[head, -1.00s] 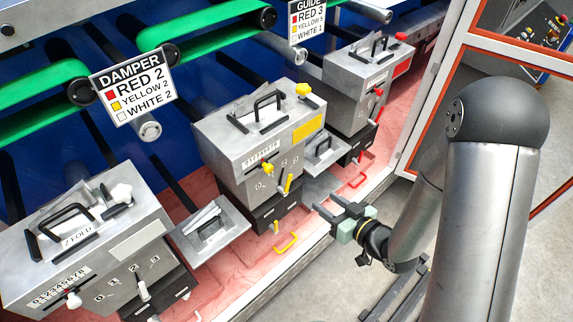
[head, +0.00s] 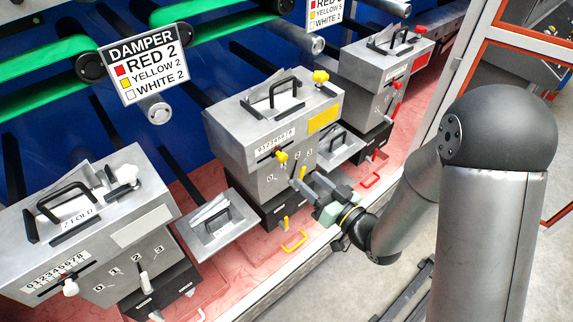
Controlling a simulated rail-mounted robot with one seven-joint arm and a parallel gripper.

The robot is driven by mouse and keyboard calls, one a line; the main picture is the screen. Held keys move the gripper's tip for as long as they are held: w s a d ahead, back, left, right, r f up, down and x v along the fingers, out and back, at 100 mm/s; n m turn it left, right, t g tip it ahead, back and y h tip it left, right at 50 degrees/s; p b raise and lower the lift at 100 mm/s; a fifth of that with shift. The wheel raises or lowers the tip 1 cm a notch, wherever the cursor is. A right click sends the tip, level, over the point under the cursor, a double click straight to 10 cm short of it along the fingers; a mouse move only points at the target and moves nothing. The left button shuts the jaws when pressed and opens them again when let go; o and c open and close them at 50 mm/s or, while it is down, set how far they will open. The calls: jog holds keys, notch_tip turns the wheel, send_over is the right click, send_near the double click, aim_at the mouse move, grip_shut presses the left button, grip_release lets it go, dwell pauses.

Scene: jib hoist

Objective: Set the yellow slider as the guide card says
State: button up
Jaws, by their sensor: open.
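The yellow slider (head: 281,156) is a small yellow knob in a slot under a number scale (head: 274,141) on the front of the grey middle machine (head: 232,128). I cannot read its exact setting.
A damper card (head: 142,72) reads red 2, yellow 2, white 2. A white-knobbed machine (head: 88,225) stands at left, a red-knobbed one (head: 385,65) at right. Trays (head: 215,225) stick out between machines. A yellow floor handle (head: 294,241) lies below my gripper.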

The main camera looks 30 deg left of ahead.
aim_at(285, 159)
jog(key=p+x, duration=0.2)
jog(key=x, duration=0.7)
jog(key=shift+w+a, duration=0.1)
jog(key=shift+a, duration=0.15)
